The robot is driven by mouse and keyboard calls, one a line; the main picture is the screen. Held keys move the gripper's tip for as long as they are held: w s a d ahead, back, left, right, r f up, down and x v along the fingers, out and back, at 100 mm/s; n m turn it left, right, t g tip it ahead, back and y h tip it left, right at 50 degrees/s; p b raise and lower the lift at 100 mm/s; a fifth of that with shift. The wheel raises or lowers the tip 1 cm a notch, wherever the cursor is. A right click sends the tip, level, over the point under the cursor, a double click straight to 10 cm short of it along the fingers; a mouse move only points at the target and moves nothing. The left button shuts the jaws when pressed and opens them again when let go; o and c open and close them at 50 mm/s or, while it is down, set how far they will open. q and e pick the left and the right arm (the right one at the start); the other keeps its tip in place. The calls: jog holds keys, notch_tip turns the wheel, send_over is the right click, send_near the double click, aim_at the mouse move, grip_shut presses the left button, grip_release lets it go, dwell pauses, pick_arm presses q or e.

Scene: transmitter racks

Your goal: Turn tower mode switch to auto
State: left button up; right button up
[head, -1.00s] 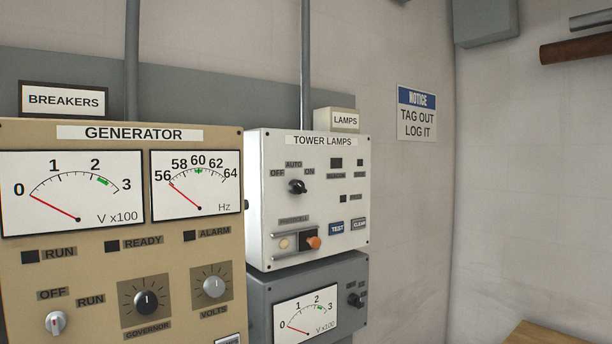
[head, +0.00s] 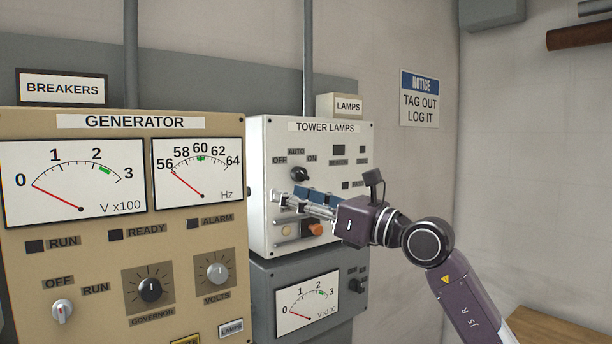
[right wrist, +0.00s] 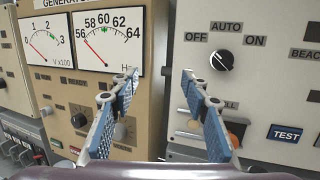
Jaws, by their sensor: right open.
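The tower mode switch is a black rotary knob (head: 300,174) on the white TOWER LAMPS panel (head: 351,222), with OFF, AUTO and ON printed around it. In the right wrist view the knob (right wrist: 222,60) is right of the fingers and uncovered. A pale mark shows on it, but which label it points at is too small to tell. My right gripper (head: 276,202) is open and empty, in front of the panel, below and left of the knob. Its blue-padded fingers also show in the right wrist view (right wrist: 160,76). My left gripper is out of view.
The tan GENERATOR cabinet (head: 120,215) stands close on the left. A grey meter box (head: 265,275) is below. There is open room on the right, above a wooden surface (head: 550,330).

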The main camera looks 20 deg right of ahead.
aim_at(305, 175)
jog(key=w+d+r+h, duration=0.25)
jog(key=d+h, duration=0.25)
jog(key=d, duration=0.3)
jog(key=shift+t, duration=0.4)
jog(key=p+x, duration=0.1)
jog(key=x, duration=0.1)
jog(key=p+x, duration=0.1)
jog(key=x, duration=0.1)
jog(key=p+x, duration=0.2)
jog(key=shift+a+r, duration=0.15)
jog(key=shift+r, duration=0.2)
jog(key=shift+w+a+f, duration=0.1)
jog(key=shift+w+a, duration=0.1)
jog(key=shift+w, duration=0.25)
grip_shut()
jog(key=shift+m, duration=0.3)
